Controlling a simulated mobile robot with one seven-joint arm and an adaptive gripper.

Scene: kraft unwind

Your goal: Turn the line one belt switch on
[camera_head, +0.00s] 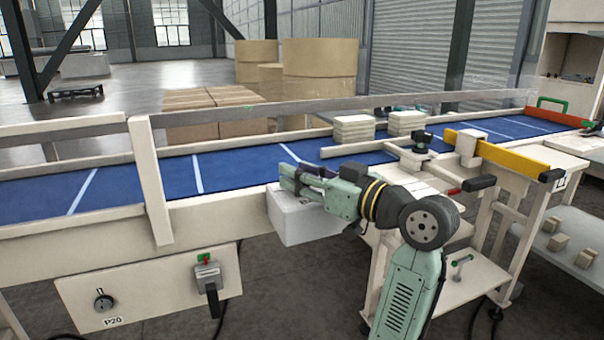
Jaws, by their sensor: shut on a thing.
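My gripper (296,180) is at the near edge of the blue conveyor belt (237,168), shut at the top of a plain white box (303,222). The box is in front of the conveyor's side rail; the exact contact between fingers and box is hidden. On the panel (150,292) below the belt at left is a switch unit (207,272) with a grey body, a red and green marker and a dark handle pointing down. A round knob (103,301) sits left of it, above a "P20" label. My gripper is up and right of both, apart from them.
Pale stacked pads (354,129) lie on the belt. A yellow bar (497,152) and a small cart (440,265) stand to the right. A white post (150,180) rises beside the belt at left. Floor in front of the panel looks mostly clear.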

